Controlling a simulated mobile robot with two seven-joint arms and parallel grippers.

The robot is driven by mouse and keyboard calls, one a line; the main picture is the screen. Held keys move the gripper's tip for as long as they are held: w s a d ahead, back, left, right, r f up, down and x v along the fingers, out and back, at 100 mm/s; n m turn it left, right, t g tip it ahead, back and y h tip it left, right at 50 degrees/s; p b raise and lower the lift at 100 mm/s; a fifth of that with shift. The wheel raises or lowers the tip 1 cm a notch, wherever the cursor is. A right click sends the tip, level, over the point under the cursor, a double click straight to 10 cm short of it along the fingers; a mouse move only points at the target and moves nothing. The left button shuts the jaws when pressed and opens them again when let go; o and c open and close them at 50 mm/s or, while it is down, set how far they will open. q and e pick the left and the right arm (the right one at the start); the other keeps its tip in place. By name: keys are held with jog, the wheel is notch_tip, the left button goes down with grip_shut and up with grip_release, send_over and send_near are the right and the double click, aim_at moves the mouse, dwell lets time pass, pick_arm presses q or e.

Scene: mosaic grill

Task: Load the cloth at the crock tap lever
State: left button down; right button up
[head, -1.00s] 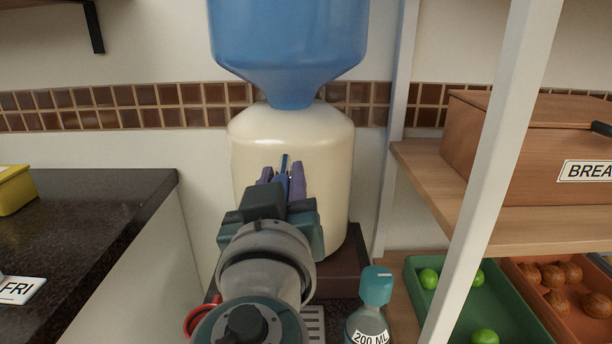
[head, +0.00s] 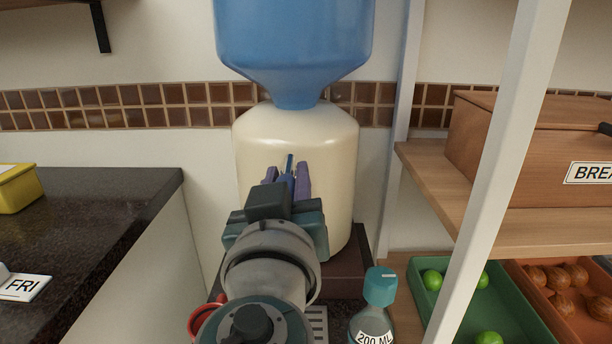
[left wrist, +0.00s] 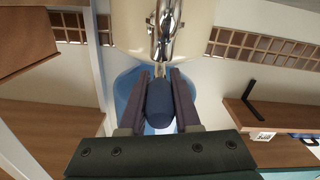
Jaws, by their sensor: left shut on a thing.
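The cream crock (head: 300,140) stands upright with a blue water bottle (head: 290,45) upside down on top. My left gripper (head: 288,178) is in front of the crock and hides its tap in the head view. In the left wrist view, which is upside down, the chrome tap (left wrist: 165,30) shows beyond the fingertips. The gripper's purple fingers (left wrist: 158,95) are shut on the dark blue tap lever (left wrist: 160,105), one on each side. I cannot make out a cloth. My right gripper is not in view.
A bottle with a teal cap (head: 380,288) labelled 200 ML stands right of my arm. A red rounded thing (head: 197,322) is partly hidden left of it. A white post (head: 500,140) and a wooden shelf (head: 480,225) bound the right. A dark counter (head: 100,215) is at left.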

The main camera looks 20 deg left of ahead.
pick_arm(q)
jog(key=shift+r+g+p, duration=0.5)
jog(key=shift+p, duration=0.65)
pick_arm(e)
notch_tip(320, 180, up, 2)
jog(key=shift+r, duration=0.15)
pick_arm(q)
jog(key=shift+p, duration=0.3)
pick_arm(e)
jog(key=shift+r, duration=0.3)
pick_arm(q)
jog(key=shift+f+g, duration=0.1)
jog(key=shift+g, duration=0.2)
jog(key=c, duration=0.6)
grip_release()
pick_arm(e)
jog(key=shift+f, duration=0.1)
